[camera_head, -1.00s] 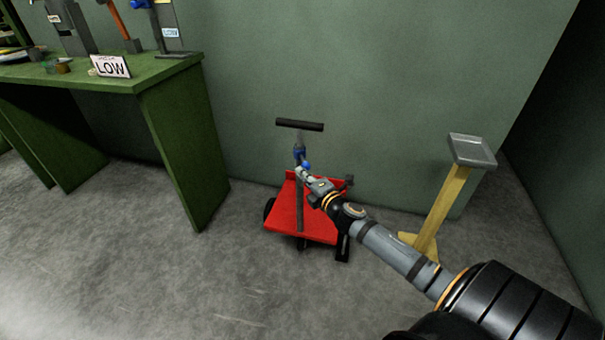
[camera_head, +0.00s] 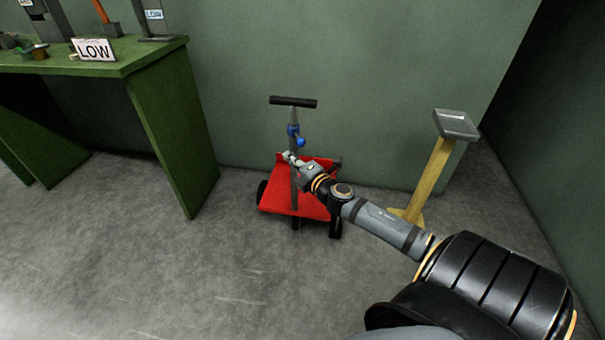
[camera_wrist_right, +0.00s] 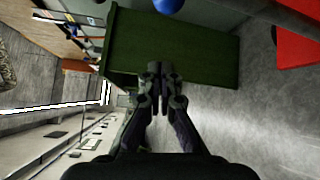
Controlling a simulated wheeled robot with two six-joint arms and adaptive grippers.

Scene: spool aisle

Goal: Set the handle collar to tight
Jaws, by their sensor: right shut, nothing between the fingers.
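The handle collar (camera_head: 293,130) is a blue ring on the upright post of a red cart, below its black crossbar grip (camera_head: 293,102). A blue ball knob (camera_head: 300,142) sticks out from it, low and to the right. The knob also shows, cut off, at the top edge of the right wrist view (camera_wrist_right: 168,5). My right gripper (camera_head: 288,156) is just below and left of the knob, in front of the post. In the right wrist view its fingertips (camera_wrist_right: 161,70) are together and empty, apart from the knob. No setting mark is readable on the collar. My left gripper is not in view.
The red cart bed (camera_head: 315,205) stands on the floor by the wall. A grey tray stand on a yellow post (camera_head: 434,175) is at right. The floor in front is clear.

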